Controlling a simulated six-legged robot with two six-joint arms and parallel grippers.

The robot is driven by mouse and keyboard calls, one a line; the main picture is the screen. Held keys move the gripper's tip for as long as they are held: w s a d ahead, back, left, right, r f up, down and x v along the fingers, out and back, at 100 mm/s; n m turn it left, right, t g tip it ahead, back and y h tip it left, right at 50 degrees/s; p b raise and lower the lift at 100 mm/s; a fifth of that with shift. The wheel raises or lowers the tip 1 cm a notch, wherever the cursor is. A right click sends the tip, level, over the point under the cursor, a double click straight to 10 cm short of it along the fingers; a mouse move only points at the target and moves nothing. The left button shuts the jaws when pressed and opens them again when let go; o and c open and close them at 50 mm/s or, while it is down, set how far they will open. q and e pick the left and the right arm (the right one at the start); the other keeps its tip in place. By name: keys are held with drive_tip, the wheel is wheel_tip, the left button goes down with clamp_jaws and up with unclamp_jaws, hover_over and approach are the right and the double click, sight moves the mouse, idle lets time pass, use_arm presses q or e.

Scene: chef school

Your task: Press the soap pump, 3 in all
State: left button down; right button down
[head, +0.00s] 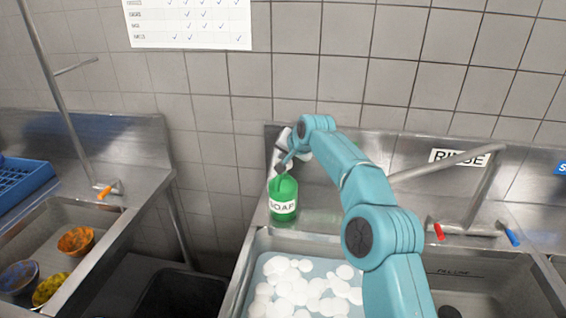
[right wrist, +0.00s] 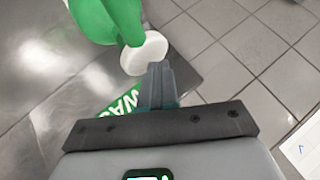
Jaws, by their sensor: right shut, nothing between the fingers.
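The green soap bottle (head: 284,212) stands upright on the steel ledge behind the foamy sink, with a white SOAP label facing me. My right gripper (head: 280,168) is just above its top and hides most of the pump. In the right wrist view the green bottle (right wrist: 98,18) is at the top, with the round white pump head (right wrist: 146,53) at its end. The shut fingers of my right gripper (right wrist: 157,70) are close to the edge of the pump head; I cannot tell whether they touch. My left gripper is not in view.
A sink with white foam (head: 300,290) lies in front of the bottle. A faucet with red (head: 437,228) and blue handles and a RINSE sign (head: 460,157) are to the right. At the left, another sink holds bowls (head: 76,240) beside a blue rack (head: 22,185).

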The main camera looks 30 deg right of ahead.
drive_tip(key=shift+f+b, duration=0.55)
drive_tip(key=shift+f, duration=0.3)
idle(0.3)
drive_tip(key=shift+r, duration=0.1)
drive_tip(key=shift+r+p, duration=1.35)
drive_tip(key=shift+p, duration=0.15)
wheel_tip(320, 180, up, 5)
drive_tip(key=p, duration=0.5)
drive_tip(key=shift+r, duration=0.1)
drive_tip(key=shift+w, duration=0.1)
drive_tip(key=shift+a, duration=0.1)
